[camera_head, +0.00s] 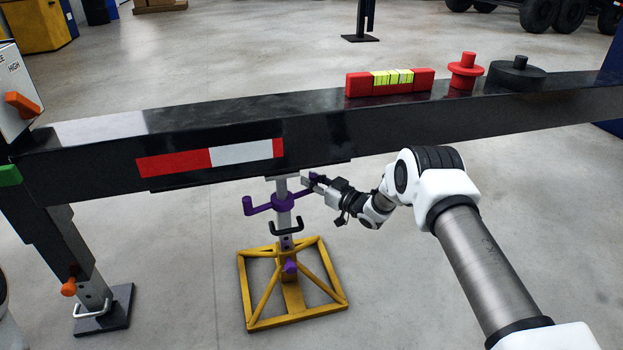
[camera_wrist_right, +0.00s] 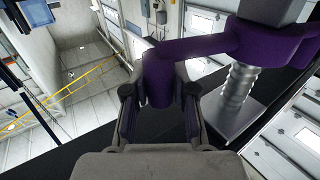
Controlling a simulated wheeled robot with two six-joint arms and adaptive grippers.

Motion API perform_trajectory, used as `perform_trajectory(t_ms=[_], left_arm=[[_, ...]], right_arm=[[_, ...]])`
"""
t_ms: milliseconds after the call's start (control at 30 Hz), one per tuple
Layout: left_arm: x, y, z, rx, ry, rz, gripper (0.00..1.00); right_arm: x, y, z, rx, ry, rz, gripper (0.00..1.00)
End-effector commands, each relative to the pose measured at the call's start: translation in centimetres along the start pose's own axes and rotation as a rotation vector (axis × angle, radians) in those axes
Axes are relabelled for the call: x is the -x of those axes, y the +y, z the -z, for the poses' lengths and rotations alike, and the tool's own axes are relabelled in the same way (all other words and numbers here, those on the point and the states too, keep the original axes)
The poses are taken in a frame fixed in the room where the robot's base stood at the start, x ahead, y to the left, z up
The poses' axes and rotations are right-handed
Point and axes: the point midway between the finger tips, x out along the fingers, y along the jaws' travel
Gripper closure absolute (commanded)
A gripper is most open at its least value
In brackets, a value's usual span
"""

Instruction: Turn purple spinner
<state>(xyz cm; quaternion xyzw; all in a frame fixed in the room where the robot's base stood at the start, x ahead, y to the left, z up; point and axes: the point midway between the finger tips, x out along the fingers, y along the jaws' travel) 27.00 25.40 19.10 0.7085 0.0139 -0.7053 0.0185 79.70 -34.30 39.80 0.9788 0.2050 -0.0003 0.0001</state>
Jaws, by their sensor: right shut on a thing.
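The purple spinner (camera_head: 284,202) sits around the upright post of a jack stand under the black beam, with arms reaching out to the sides. My right gripper (camera_head: 311,181) is at the end of the spinner's right arm and shut on its handle. In the right wrist view the purple spinner (camera_wrist_right: 265,42) fills the upper right, and its handle hangs down between the two fingers of my right gripper (camera_wrist_right: 158,95). A threaded screw shows below the spinner's hub. My left gripper is not in view.
The black beam (camera_head: 400,124) runs across above the spinner. The yellow stand base (camera_head: 247,290) is on the floor below. A red level (camera_head: 358,84), a red knob (camera_head: 466,72) and a black disc (camera_head: 515,72) rest on the beam. A second leg stands at left. The floor at front right is clear.

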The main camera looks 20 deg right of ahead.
Motion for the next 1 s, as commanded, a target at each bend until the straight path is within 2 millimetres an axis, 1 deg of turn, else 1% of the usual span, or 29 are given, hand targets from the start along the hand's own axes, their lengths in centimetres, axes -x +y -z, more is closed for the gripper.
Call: perform_trajectory(t_ms=[600, 633, 700, 1000], left_arm=[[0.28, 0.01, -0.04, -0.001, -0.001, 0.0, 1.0], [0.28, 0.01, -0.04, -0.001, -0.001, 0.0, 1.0], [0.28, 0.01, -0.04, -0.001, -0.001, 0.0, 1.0], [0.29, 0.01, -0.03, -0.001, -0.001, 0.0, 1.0]], right_arm=[[-0.02, 0.08, 0.05, 0.0, 0.001, -0.004, 1.0], [-0.02, 0.08, 0.06, 0.0, 0.002, -0.004, 0.68], [-0.02, 0.07, 0.06, 0.0, 0.002, -0.004, 0.48], [0.08, 0.03, 0.02, 0.0, 0.001, -0.003, 0.48]])
